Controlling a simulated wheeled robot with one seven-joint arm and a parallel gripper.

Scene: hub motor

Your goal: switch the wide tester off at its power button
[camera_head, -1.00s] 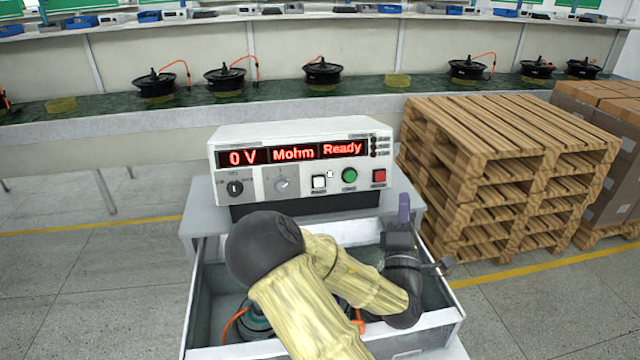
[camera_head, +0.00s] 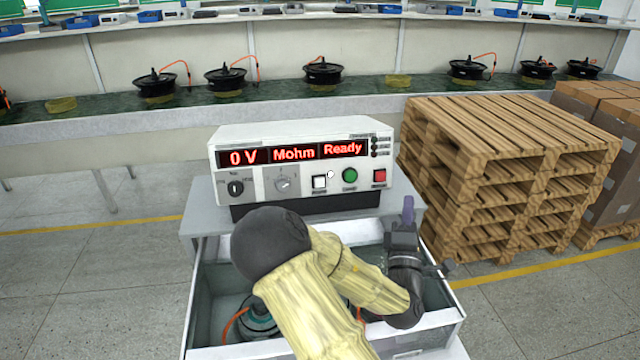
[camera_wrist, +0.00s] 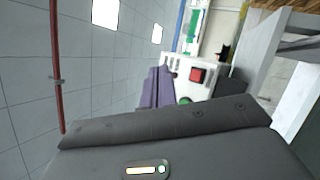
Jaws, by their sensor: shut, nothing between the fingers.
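The wide tester (camera_head: 300,143) is a white box with a lit red display reading "0 V", "Mohm" and "Ready". Its white power button (camera_head: 319,182) sits on the lower front, left of a green button (camera_head: 349,175) and a red button (camera_head: 379,176). My gripper (camera_head: 408,203) has purple fingers and is shut and empty. It is in front of and to the right of the red button, apart from the panel. In the wrist view, the purple fingers (camera_wrist: 157,86) are together, beside the red button (camera_wrist: 198,75); the power button cannot be made out there.
The tester stands on a grey stand (camera_head: 200,205) above an open drawer (camera_head: 203,315) holding a motor with an orange cable. Wooden pallets (camera_head: 510,150) stand close on the right. A long bench (camera_head: 110,128) with several black motors runs behind. The floor at the left is clear.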

